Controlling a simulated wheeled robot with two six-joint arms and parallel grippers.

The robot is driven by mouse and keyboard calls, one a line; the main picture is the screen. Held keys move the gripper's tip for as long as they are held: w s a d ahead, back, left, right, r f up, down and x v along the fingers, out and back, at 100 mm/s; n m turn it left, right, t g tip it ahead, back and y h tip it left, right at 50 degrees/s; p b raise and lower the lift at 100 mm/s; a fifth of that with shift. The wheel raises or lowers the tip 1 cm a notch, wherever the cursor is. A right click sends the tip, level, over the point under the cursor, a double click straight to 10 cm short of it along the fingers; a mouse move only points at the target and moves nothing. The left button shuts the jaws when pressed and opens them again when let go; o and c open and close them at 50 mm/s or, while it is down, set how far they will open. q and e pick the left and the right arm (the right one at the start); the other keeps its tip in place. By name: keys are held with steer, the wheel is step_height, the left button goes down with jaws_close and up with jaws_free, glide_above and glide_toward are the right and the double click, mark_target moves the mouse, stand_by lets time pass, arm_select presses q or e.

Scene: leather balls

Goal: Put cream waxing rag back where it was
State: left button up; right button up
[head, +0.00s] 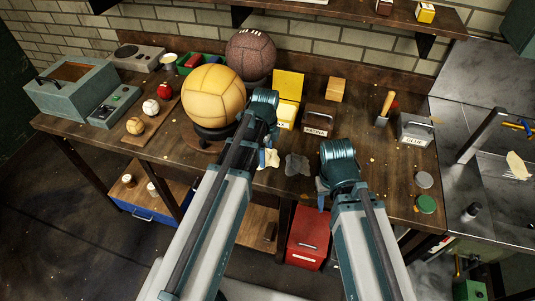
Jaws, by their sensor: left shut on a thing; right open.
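The cream waxing rag (272,159) is a small pale crumpled cloth at the middle of the workbench, near its front edge. My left gripper (264,157) is shut on it, partly hidden behind my own arm. I cannot tell whether the rag touches the bench top. A dark grey rag (297,165) lies flat on the bench just to its right. My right gripper (322,194) is open and appears empty near the front edge, mostly hidden by its arm.
A yellow leather ball (212,95) on a dark stand is left of my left arm, with a brown ball (250,55) behind. A yellow open box (288,85) and a dark labelled box (318,119) stand behind the rags. A labelled grey box (414,130) stands right.

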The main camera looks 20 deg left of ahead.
mark_target(267, 150)
arm_select(q)
steer(key=shift+f, duration=0.15)
steer(key=o, duration=0.9)
steer(key=shift+o, duration=0.2)
steer(key=r+p, duration=1.2)
steer(key=shift+s+d+r, duration=0.15)
steer(key=shift+s+d, duration=0.05)
steer(key=s+d+n+y, duration=0.1)
steer(key=s+d+n, duration=0.9)
steer(key=s+n, duration=0.4)
steer(key=shift+n, duration=0.3)
